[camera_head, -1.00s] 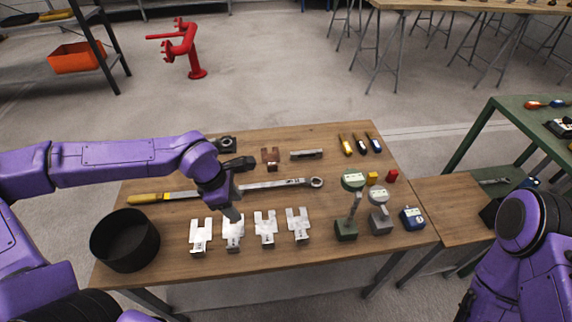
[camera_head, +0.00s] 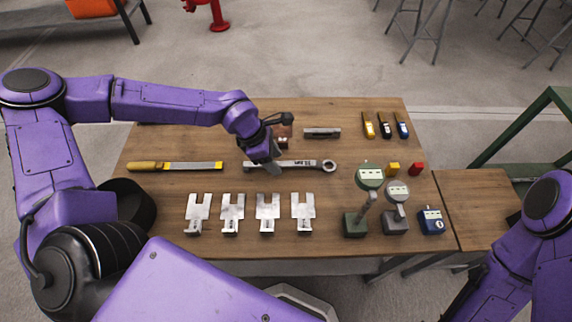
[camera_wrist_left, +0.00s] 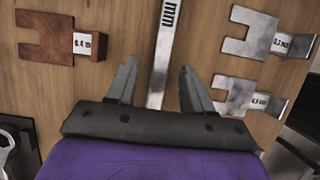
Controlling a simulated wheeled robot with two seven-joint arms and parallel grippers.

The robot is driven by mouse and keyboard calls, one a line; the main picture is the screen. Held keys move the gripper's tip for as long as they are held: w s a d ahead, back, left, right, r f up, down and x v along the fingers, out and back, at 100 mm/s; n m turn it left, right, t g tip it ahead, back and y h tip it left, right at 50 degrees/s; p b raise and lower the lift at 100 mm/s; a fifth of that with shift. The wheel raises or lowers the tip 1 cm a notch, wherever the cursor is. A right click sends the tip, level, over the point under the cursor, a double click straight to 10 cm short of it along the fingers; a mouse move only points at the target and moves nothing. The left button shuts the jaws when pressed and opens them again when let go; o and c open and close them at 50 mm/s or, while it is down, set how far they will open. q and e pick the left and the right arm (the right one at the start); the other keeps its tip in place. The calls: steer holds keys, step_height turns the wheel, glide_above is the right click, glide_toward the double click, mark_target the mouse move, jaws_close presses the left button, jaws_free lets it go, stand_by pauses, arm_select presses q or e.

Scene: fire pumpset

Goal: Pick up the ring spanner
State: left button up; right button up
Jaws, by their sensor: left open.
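The ring spanner (camera_head: 300,164) is a long silver tool lying flat across the middle of the wooden table (camera_head: 180,246), with its round ring end at the right. My left gripper (camera_head: 271,160) is over the spanner's left part and hides some of it. In the left wrist view the spanner's shaft (camera_wrist_left: 163,48), marked "mm", runs between the two open fingers of the left gripper (camera_wrist_left: 158,78). I cannot tell the height of the fingers above the table. My right arm shows at the right edge, but its gripper is out of view.
A copper forked piece (camera_head: 285,131) and a grey bar (camera_head: 322,133) lie behind. Dial gauges (camera_head: 369,178) stand at the right.

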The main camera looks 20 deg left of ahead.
arm_select(q)
steer(key=shift+w+d+f, duration=0.1)
steer(key=shift+d+f, duration=0.1)
steer(key=shift+f, duration=0.3)
steer(key=shift+r, duration=0.1)
jaws_close()
